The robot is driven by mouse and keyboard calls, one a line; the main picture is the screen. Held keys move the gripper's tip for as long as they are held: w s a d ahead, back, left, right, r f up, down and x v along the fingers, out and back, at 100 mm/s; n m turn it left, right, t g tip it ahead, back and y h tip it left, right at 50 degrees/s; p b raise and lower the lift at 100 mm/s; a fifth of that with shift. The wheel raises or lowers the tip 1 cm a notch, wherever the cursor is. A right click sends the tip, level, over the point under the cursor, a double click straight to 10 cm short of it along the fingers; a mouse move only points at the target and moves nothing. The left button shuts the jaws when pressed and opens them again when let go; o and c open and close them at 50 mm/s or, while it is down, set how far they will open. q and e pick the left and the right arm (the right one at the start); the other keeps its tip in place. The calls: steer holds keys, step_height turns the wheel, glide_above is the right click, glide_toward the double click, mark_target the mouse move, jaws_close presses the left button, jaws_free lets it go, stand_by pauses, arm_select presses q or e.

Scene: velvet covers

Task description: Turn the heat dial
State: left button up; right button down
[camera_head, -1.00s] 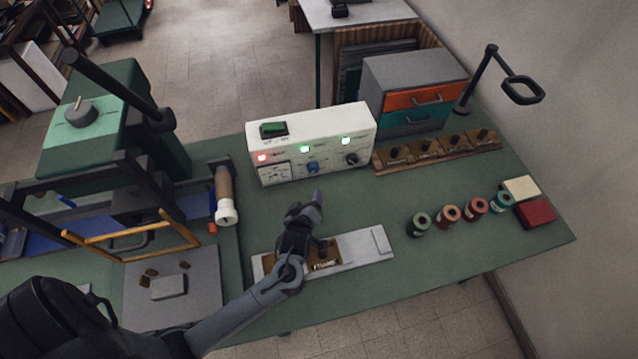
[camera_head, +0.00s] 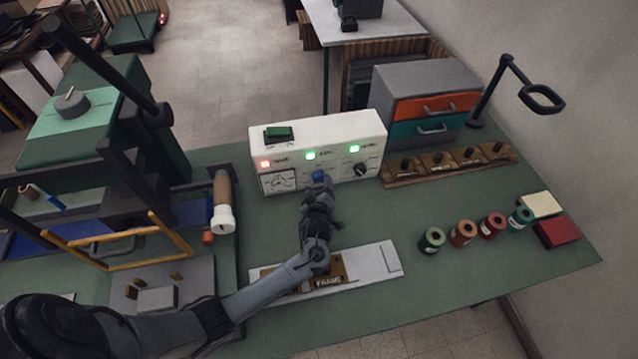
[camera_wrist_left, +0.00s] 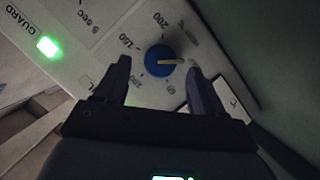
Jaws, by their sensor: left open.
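The white control box (camera_head: 290,146) stands on the green bench and carries a blue heat dial (camera_head: 318,176) on its front. In the left wrist view the blue dial (camera_wrist_left: 162,59) has a pale pointer line, and printed numbers such as 150 and 200 surround it. My left gripper (camera_head: 318,186) is in front of the box at the dial. In the left wrist view my left gripper (camera_wrist_left: 158,68) is open, with one finger on each side of the dial; I cannot tell whether they touch it. My right gripper is not in view.
A black knob (camera_head: 360,170) sits right of the dial on the box. A pale plate (camera_head: 375,262) with a brass piece lies below my arm. Several thread spools (camera_head: 464,233) stand at the right. A grey drawer unit (camera_head: 425,85) stands behind. A green press is at the left.

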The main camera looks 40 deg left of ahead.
mark_target(319, 177)
arm_select(q)
steer(key=shift+x, duration=1.35)
steer(key=c, duration=1.1)
steer(key=shift+o, duration=0.2)
